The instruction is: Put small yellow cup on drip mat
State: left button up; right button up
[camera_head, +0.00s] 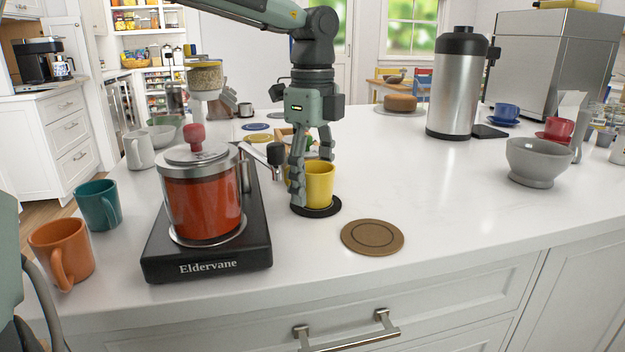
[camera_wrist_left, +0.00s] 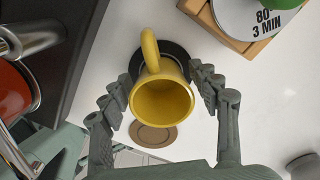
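The small yellow cup (camera_head: 320,186) stands upright on a round black mat (camera_head: 322,211), which looks like the drip mat. In the left wrist view the cup (camera_wrist_left: 163,103) shows its open mouth, its handle pointing up the picture, with part of the black mat (camera_wrist_left: 178,52) behind it. My left gripper (camera_head: 312,165) points down with its fingers on either side of the cup. In the left wrist view its fingers (camera_wrist_left: 163,82) are spread, with a narrow gap on the right; contact on the left is unclear. My right gripper is not in view.
A black Eldervane scale (camera_head: 205,264) carrying a red-filled glass canister (camera_head: 203,205) stands close left of the cup. A brown coaster (camera_head: 372,237) lies to the front right. Teal (camera_head: 99,205) and orange mugs (camera_head: 62,252) stand at left. The counter's right front is clear.

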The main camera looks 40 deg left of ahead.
pick_arm(q)
jog(key=shift+o, duration=0.3)
notch_tip(320, 180, up, 12)
jog(key=shift+r, duration=0.1)
dwell(0.4)
